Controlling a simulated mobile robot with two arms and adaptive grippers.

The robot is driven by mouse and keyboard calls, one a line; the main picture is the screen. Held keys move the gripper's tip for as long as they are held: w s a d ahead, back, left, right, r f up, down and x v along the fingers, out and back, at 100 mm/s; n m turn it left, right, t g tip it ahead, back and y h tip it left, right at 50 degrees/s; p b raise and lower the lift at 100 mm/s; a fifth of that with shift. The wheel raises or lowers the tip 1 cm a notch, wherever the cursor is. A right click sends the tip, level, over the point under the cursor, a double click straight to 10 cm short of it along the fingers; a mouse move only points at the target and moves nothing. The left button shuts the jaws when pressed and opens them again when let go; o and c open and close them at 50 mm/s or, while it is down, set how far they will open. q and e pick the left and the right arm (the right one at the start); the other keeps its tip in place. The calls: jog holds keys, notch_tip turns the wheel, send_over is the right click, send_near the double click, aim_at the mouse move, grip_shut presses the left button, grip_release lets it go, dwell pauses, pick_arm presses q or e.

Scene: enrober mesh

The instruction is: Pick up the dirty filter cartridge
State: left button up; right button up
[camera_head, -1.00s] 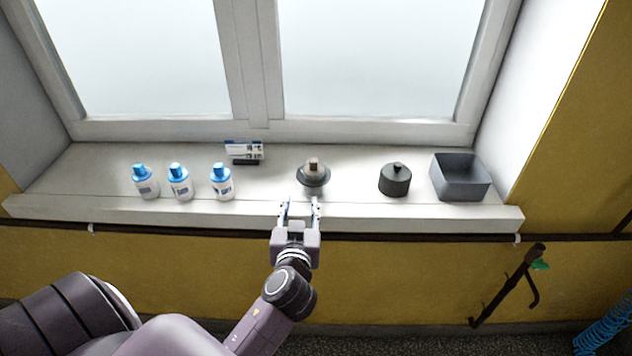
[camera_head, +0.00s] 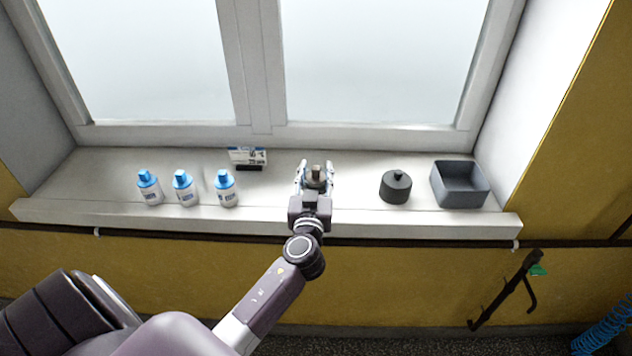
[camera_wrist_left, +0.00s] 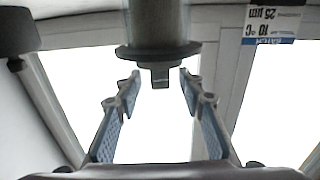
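My left gripper (camera_head: 316,172) is open, with one blue-padded finger on each side of the cartridge in the head view. In the left wrist view the fingertips (camera_wrist_left: 160,80) reach to about the flange and a gap shows on both sides of the small knob. The cartridge's lower part is hidden in the head view.
Several white bottles with blue caps (camera_head: 184,189) stand to the left. A small printed card (camera_head: 247,157) stands behind left. A black lidded pot (camera_head: 396,187) and an open grey bin (camera_head: 461,198) stand to the right. The window frame rises behind the sill (camera_head: 345,212).

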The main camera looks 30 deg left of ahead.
pick_arm(q)
jog(key=shift+w+a, duration=0.25)
jog(key=shift+w, duration=0.15)
grip_shut()
